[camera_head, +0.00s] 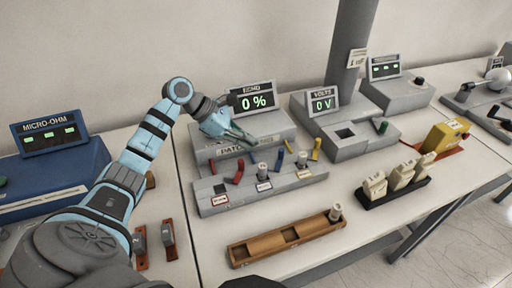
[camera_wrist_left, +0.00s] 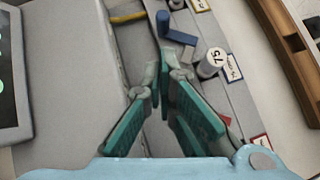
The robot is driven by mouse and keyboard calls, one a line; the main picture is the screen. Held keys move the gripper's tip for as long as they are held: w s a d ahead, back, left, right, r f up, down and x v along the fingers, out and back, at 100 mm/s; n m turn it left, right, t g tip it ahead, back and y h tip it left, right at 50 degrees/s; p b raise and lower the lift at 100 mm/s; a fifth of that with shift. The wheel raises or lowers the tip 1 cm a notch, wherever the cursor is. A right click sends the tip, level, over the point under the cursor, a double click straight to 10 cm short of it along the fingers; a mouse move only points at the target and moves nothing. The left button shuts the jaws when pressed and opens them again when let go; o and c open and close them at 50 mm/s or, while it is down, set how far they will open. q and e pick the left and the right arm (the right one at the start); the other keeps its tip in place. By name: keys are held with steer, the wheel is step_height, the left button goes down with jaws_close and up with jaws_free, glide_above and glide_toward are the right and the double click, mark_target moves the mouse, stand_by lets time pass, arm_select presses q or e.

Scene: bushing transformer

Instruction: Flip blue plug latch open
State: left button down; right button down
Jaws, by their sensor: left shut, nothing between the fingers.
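The blue plug latch (camera_head: 279,160) stands on the front step of the grey console (camera_head: 218,206), between a red lever and the yellow lever. In the left wrist view the blue latch (camera_wrist_left: 164,24) appears as an L-shaped piece just beyond the fingertips. My left gripper (camera_head: 252,141) hovers over the console's back part, left of the blue latch. In the wrist view its green-padded fingers (camera_wrist_left: 166,60) are shut with nothing between them, and a gap shows between them and the latch.
Red levers (camera_head: 239,172), a yellow lever (camera_head: 316,149) and grey cylinders (camera_head: 262,171) share the console. The ECHO display (camera_head: 252,98) rises behind. A wooden tray (camera_head: 285,240) lies in front, and a black rack (camera_head: 393,188) of pale blocks stands at right. Bare table lies between them.

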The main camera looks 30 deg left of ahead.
arm_select(q)
steer(key=v, duration=0.4)
steer(key=shift+a+r+p, duration=0.3)
steer(key=shift+a, duration=0.05)
steer(key=shift+a, duration=0.1)
